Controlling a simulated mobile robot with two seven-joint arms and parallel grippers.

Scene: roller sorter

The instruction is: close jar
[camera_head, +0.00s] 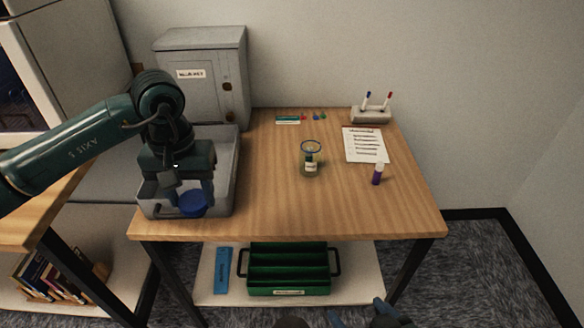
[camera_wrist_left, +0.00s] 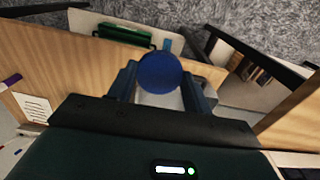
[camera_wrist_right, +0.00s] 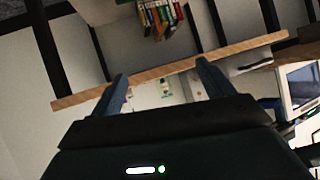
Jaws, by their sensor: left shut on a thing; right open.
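A glass jar (camera_head: 310,160) with a blue rim and a pale label stands upright and open near the middle of the table. My left gripper (camera_head: 190,195) is shut on a round blue lid (camera_head: 194,204), above the grey tray at the table's left side. In the left wrist view the lid (camera_wrist_left: 160,73) sits between the two fingers. My right gripper (camera_wrist_right: 160,85) is open and empty, away from the table top; in the head view only a fingertip (camera_head: 381,308) shows at the bottom edge.
The grey tray (camera_head: 228,190) stands before a grey cabinet (camera_head: 203,85). A purple-bodied marker (camera_head: 377,176), a paper sheet (camera_head: 365,145) and a pen holder (camera_head: 371,114) are right of the jar. The front middle of the table (camera_head: 300,210) is clear. A green toolbox (camera_head: 288,270) sits below.

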